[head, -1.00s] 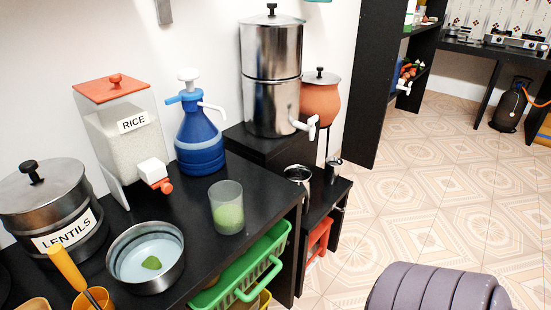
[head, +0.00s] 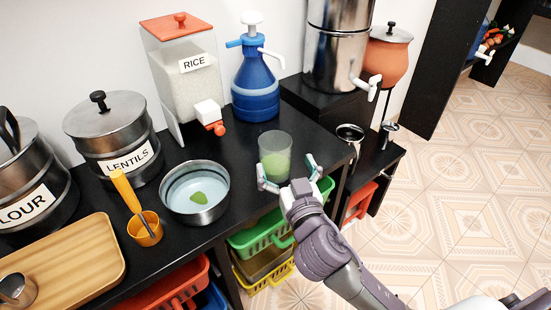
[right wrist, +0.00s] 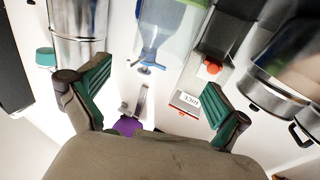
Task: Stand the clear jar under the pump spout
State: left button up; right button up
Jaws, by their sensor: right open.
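The clear jar (head: 275,150), a see-through tumbler with green in its lower part, stands upright on the black counter. The blue pump bottle (head: 254,88) stands behind it, with its white spout (head: 275,56) pointing right. The jar is in front of the bottle, not under the spout. My right gripper (head: 287,173) is open at the jar's near side, with one fingertip to each side of its lower part; contact cannot be told. The right wrist view shows the open fingers (right wrist: 153,95), with the see-through jar (right wrist: 190,25) beyond them. My left gripper is not in view.
A steel bowl (head: 195,216) with a green leaf stands left of the jar. The rice dispenser (head: 190,95) is behind it. A steel filter on a raised black stand (head: 325,98) is at the right. Green baskets (head: 250,242) sit below the counter edge.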

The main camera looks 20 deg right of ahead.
aim_at(271, 133)
jog(key=w, duration=0.8)
jog(key=shift+w+d+f, duration=0.1)
jog(key=shift+d+f, duration=0.1)
jog(key=c, duration=1.6)
